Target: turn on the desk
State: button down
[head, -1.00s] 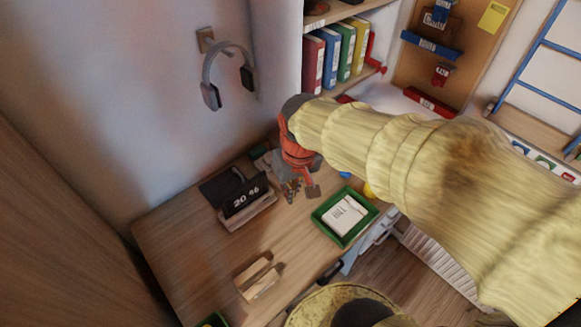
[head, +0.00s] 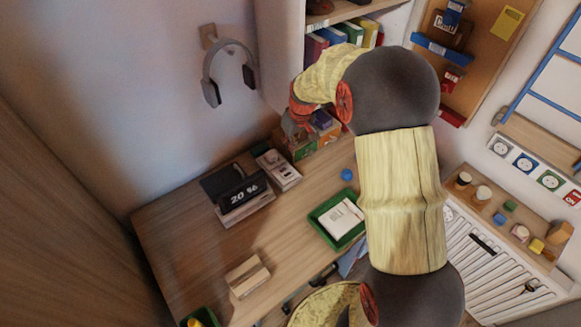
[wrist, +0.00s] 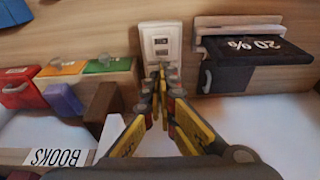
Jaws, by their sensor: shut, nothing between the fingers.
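The wooden desk (head: 190,240) stands against the wall. A white panel (head: 277,168) with two dark-edged slots or switches lies on it, beside a black display reading "20 %" (head: 243,194). In the wrist view, the panel (wrist: 161,42) is straight ahead, with the display (wrist: 255,47) to its right. My gripper (wrist: 160,72) is shut and empty, its tips in line with the panel's near edge; contact cannot be told. In the head view, my gripper (head: 297,125) is at the back of the desk, above and right of the panel, its tips hard to make out.
A green tray (head: 337,226), a blue ball (head: 347,174) and a wooden block (head: 247,277) are on the desk. Shelved books (head: 330,38) are above.

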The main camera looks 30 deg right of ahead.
jog(key=shift+f, duration=0.1)
dwell(0.3)
jog(key=b, duration=0.4)
send_near(288, 173)
jog(key=x, duration=0.2)
jog(key=w+x, duration=0.1)
jog(key=x, duration=0.2)
jog(key=shift+w+a+f, duration=0.1)
jog(key=shift+a, duration=0.1)
jog(key=shift+f, duration=0.45)
jog(key=shift+s+d+f, duration=0.1)
jog(key=shift+s+f, duration=0.3)
jog(key=shift+f, duration=0.2)
jog(key=shift+w+r, duration=0.1)
jog(key=shift+w+r, duration=0.2)
jog(key=shift+w, duration=0.55)
